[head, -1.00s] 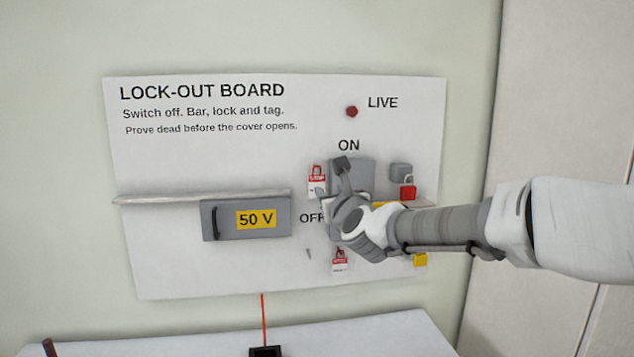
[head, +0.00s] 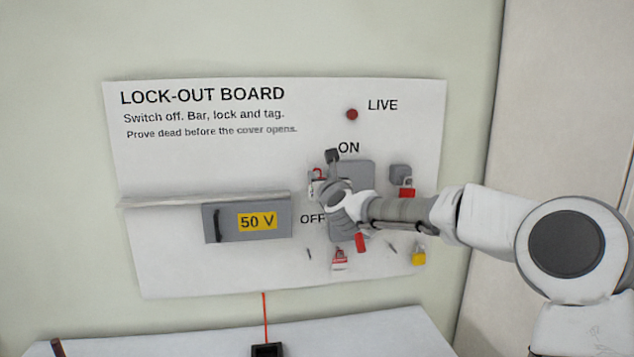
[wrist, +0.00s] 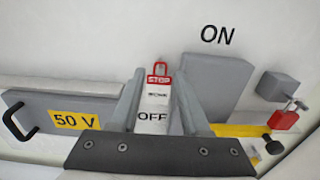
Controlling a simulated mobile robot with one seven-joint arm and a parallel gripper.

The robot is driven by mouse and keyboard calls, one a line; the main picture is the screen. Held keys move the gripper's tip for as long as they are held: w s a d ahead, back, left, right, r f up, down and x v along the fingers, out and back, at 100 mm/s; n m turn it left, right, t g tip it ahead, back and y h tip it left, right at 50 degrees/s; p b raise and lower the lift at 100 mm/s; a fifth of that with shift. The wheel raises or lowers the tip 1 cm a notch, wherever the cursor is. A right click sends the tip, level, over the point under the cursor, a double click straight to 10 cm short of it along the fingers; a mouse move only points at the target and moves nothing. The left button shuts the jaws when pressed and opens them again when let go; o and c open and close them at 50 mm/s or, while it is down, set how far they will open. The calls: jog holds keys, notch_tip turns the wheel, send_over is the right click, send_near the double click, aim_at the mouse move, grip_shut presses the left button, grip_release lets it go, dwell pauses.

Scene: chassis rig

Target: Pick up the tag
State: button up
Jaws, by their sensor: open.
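A red-topped white tag (wrist: 157,97) hangs on the board and shows between my gripper's fingers (wrist: 160,78) in the wrist view. The fingers stand apart, one on each side of it; I cannot tell whether either touches it. In the head view only the tag's red top (head: 318,173) shows clearly, beside the grey switch plate's upper left. My gripper (head: 322,188) covers the rest of it. A second red and white tag (head: 339,261) hangs lower on the board.
A red padlock (head: 407,188) hangs below a grey block (head: 400,172) at right. A yellow padlock (head: 419,256) hangs lower right. The 50 V cover (head: 275,221) with its black handle is left of my gripper. A rail (head: 160,202) runs above it.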

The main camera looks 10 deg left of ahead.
aim_at(318, 172)
jog(key=shift+f+p+x, duration=0.15)
jog(key=shift+p+x, duration=0.65)
jog(key=shift+x, duration=0.75)
jog(key=shift+f+p+x, duration=0.2)
jog(key=shift+p+x, duration=0.6)
jog(key=shift+x, duration=0.8)
grip_shut()
